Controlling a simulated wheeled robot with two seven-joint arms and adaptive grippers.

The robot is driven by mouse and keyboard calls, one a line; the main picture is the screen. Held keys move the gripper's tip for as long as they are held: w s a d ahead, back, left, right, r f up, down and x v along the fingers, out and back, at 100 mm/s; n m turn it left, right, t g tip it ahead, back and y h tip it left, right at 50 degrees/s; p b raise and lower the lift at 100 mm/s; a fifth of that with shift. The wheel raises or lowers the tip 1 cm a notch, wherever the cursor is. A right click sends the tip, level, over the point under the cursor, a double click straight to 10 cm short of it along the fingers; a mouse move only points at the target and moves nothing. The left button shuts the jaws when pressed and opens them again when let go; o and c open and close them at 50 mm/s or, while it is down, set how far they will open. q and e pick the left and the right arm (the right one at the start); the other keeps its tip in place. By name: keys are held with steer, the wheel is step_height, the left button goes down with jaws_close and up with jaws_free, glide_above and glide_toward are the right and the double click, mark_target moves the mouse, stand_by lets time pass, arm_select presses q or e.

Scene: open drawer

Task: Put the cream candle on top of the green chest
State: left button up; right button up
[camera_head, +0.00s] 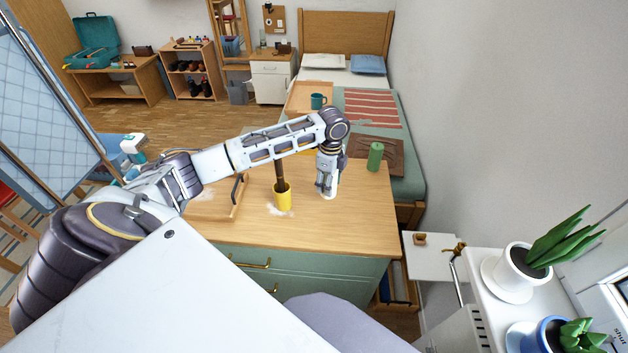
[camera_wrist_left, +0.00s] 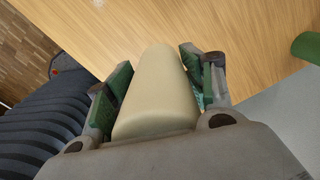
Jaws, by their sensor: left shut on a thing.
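The cream candle (camera_wrist_left: 155,95) is between the fingers of my left gripper (camera_wrist_left: 157,85), which is shut on it. In the head view my left gripper (camera_head: 327,180) points down over the right part of the wooden top of the green chest (camera_head: 335,268). The candle's pale lower end (camera_head: 328,193) shows below the fingers. I cannot tell whether it touches the top. My right gripper is not in view.
A yellow cup (camera_head: 283,198) with a dark upright thing stands left of the gripper. A wooden tray (camera_head: 212,215) lies farther left. A green cylinder (camera_head: 375,157) stands beyond the chest's right back corner. The front right of the top (camera_head: 355,228) is clear.

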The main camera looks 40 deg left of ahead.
arm_select(q)
step_height(320, 180, down, 3)
steer(key=shift+f, duration=1.15)
step_height(320, 180, down, 3)
steer(key=shift+f, duration=0.5)
steer(key=o, duration=0.9)
steer(key=shift+o, duration=1.6)
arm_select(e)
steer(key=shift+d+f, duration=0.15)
